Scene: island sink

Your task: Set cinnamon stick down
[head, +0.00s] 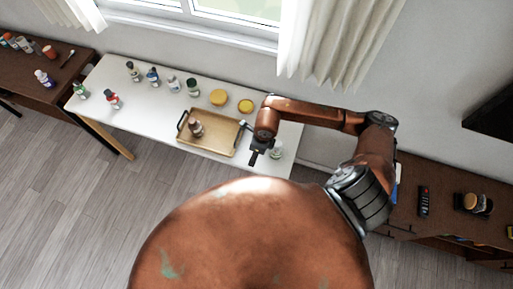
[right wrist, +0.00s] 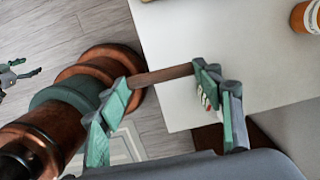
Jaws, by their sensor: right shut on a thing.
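The cinnamon stick (right wrist: 162,75) is a thin brown rod in the right wrist view. It spans the gap between the two green fingers of my right gripper (right wrist: 160,90), which is shut on it end to end. In the head view my right gripper (head: 255,158) hangs over the front right part of the white table (head: 150,113), just right of the wooden tray. The stick cannot be made out there. My left gripper (right wrist: 18,74) shows small at the left edge of the right wrist view, its fingers apart and nothing visible between them.
A wooden tray (head: 222,147) holds a brown bottle (head: 196,128). Yellow-lidded jars (head: 218,97) and several small bottles line the table's back. A glass item (head: 276,151) stands right of my gripper. Brown cabinets flank the table; the right one holds a remote (head: 424,200).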

